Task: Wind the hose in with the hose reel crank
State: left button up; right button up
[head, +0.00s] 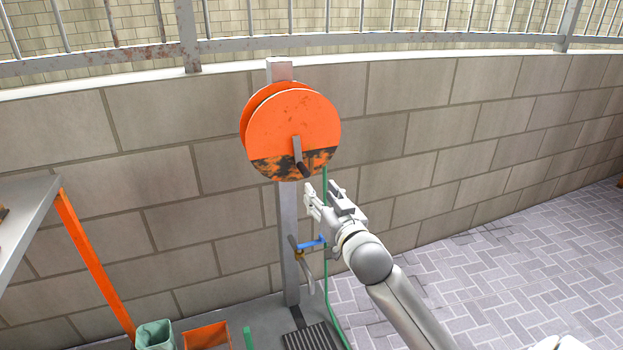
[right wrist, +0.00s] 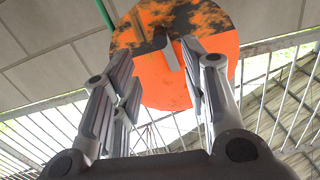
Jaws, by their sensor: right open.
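The orange hose reel (head: 292,112) with a scuffed black lower part is mounted on a grey post against the wall. Its grey crank arm (head: 297,149) points down and ends in a dark handle (head: 303,170). The green hose (head: 326,275) hangs down from the reel to the ground. My right gripper (head: 322,190) is open, just below and to the right of the crank handle, and appears apart from it. In the right wrist view the crank arm (right wrist: 168,57) shows between the open fingers (right wrist: 158,72), with the reel (right wrist: 165,88) behind. My left gripper is out of view.
A tap with a blue lever (head: 312,245) sticks out from the post (head: 288,230) below the reel. A table with an orange leg (head: 95,265) stands at left, near a green bucket (head: 155,335) and an orange box (head: 206,336).

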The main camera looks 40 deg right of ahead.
aim_at(308, 177)
jog(key=x, duration=0.8)
jog(key=shift+w+d+b, duration=0.15)
jog(key=shift+w+b, duration=0.15)
jog(key=shift+b, duration=0.1)
jog(key=shift+x, duration=0.75)
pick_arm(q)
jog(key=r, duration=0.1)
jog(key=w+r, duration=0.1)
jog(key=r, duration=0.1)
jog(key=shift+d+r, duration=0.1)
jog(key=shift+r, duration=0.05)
pick_arm(e)
jog(key=shift+c, duration=0.3)
grip_shut()
